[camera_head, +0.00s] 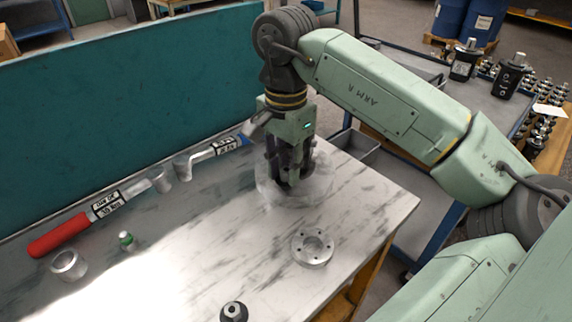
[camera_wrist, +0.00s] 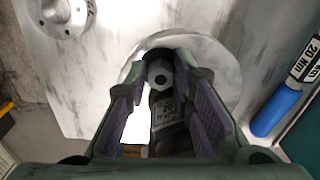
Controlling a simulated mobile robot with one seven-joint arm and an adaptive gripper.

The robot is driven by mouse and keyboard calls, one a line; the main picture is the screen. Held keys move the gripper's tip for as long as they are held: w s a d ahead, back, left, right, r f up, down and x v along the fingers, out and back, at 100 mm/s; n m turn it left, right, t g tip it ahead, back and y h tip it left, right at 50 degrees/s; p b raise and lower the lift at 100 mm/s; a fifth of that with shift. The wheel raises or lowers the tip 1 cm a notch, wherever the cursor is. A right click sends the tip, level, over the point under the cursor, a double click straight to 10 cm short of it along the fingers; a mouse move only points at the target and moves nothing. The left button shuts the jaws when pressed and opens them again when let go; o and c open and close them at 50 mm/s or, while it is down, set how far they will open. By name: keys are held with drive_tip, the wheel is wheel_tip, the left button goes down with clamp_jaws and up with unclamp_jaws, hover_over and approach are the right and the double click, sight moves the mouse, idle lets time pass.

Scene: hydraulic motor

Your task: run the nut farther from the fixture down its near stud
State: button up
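My gripper (camera_head: 287,183) points down over a pale round disc (camera_head: 325,188) on the marbled table. In the wrist view, a grey hex-shaped nut (camera_wrist: 160,75) with a dark centre lies between my fingertips (camera_wrist: 164,82). Behind it is a grey piece with a label reading "20" (camera_wrist: 165,108). The fingers stand apart, but I cannot tell whether they touch the nut. Another dark nut-like part (camera_head: 233,312) stands at the table's front edge. The studs are not clearly visible.
A holed metal flange (camera_head: 312,248) lies on the front right; it also shows in the wrist view (camera_wrist: 66,14). The table's middle is clear.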

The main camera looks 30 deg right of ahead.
drive_tip(key=shift+o, duration=0.3)
drive_tip(key=shift+r, duration=0.15)
drive_tip(key=shift+r, duration=0.45)
drive_tip(key=n, duration=0.5)
drive_tip(key=shift+w+f+n, duration=0.1)
drive_tip(key=shift+n, duration=0.3)
drive_tip(key=n, duration=0.4)
drive_tip(key=shift+n, duration=0.3)
drive_tip(key=shift+c, duration=0.2)
clamp_jaws()
drive_tip(key=m+b, duration=0.1)
drive_tip(key=m, duration=0.3)
drive_tip(key=shift+f+b, duration=0.1)
drive_tip(key=shift+b, duration=0.3)
drive_tip(key=shift+m, duration=0.9)
